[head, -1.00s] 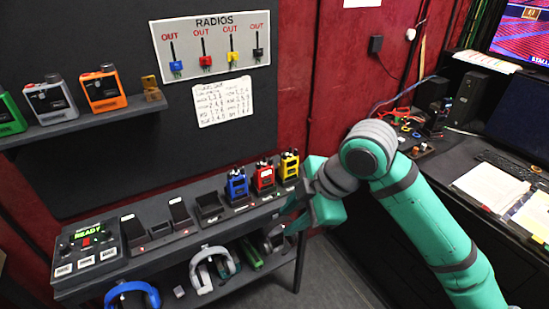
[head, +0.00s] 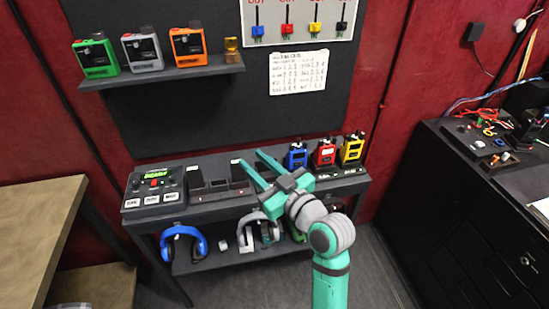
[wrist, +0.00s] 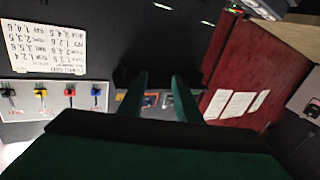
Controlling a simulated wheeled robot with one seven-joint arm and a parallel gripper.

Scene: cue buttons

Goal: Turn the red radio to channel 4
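The red radio (head: 324,155) stands upright in the charger row on the black table, between the blue radio (head: 296,156) and the yellow radio (head: 351,149). Its channel knob is too small to read. My gripper (head: 255,166) is open and empty, in front of the row and to the left of the blue radio in the head view. Its two fingers (wrist: 160,95) show spread apart in the wrist view, with nothing between them. The red radio does not show clearly in the wrist view.
A control box (head: 155,188) with a green display sits at the table's left end. Empty charger slots (head: 218,184) lie beside it. Headphones (head: 183,245) hang below. A shelf (head: 160,75) holds green, grey and orange devices. A wooden table (head: 40,225) stands left, a dark cabinet (head: 460,200) right.

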